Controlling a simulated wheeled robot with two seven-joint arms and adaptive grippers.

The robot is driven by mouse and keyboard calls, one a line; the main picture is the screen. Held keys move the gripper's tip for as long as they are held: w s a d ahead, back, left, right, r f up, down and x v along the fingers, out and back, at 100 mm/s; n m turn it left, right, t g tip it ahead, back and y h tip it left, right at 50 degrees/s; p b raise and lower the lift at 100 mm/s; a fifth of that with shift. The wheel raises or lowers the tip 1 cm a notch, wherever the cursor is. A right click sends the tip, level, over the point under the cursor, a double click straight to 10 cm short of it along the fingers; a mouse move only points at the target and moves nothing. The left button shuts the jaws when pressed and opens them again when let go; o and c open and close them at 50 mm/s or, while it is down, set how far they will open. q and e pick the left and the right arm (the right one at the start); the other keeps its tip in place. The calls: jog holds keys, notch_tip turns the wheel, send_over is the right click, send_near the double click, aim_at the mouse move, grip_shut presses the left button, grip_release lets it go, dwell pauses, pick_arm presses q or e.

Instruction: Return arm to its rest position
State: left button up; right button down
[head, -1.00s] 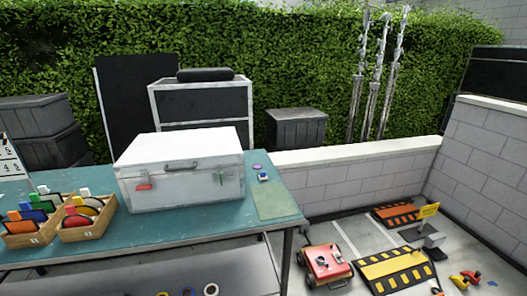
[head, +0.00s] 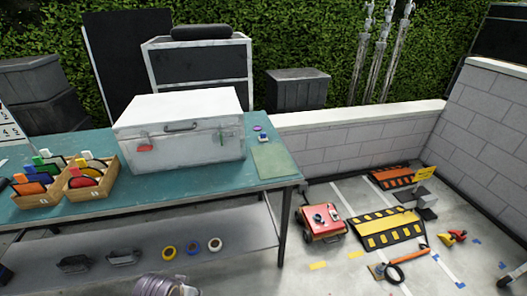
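Neither gripper shows in the head view. A ribbed grey rounded part at the bottom edge, left of centre, may belong to one of my arms, but I cannot tell which arm or how it is posed. A white case (head: 180,128) with a closed lid stands on the teal table (head: 215,185). No gripper is seen touching it or anything else in view.
Wooden bins (head: 92,188) with coloured items stand at the table's left. Tape rolls (head: 192,247) and dark handled objects (head: 122,258) lie on the lower shelf (head: 235,222). A red cart (head: 322,223) and yellow-black ramp (head: 388,230) are on the right floor, before a low wall (head: 345,146).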

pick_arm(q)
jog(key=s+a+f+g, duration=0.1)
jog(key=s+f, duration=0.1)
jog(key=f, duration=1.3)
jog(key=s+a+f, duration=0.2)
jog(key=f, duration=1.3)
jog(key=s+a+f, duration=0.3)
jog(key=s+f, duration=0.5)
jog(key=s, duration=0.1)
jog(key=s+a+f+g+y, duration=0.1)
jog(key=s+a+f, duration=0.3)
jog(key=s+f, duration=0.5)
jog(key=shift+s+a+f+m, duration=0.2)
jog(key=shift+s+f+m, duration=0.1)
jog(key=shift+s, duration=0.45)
